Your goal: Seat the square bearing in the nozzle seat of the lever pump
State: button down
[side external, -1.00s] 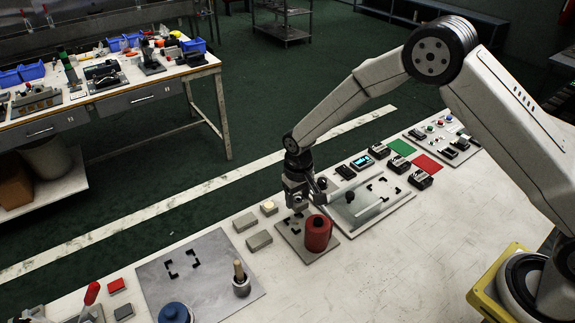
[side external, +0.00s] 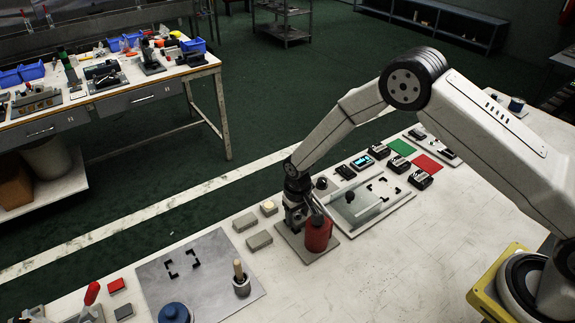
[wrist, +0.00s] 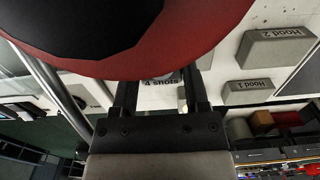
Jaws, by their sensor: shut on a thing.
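The lever pump stands on a small grey base plate (side external: 288,243), with a red cylinder (side external: 319,236) upright on it. My gripper (side external: 295,224) is low over this plate, just left of the cylinder, pointing down. In the wrist view the red cylinder (wrist: 200,40) with its dark top fills the upper part and covers the fingertips. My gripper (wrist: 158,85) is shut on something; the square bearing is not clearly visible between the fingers. The nozzle seat is hidden by the gripper and cylinder, so I cannot tell whether the bearing touches it.
Grey blocks (side external: 259,240) lie left of the pump; in the wrist view one is labelled Hood 1 (wrist: 249,90). A plate with a clear panel (side external: 354,206) stands close on the right. A large grey plate (side external: 215,290) lies at front left. The table's front right is clear.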

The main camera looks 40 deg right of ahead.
aim_at(297, 217)
dwell(0.3)
jog(key=shift+c, duration=0.5)
grip_release()
jog(key=shift+f, duration=0.1)
notch_tip(297, 217, up, 12)
dwell(0.4)
dwell(0.4)
jog(key=shift+d+r, duration=0.1)
jog(key=shift+r, duration=0.1)
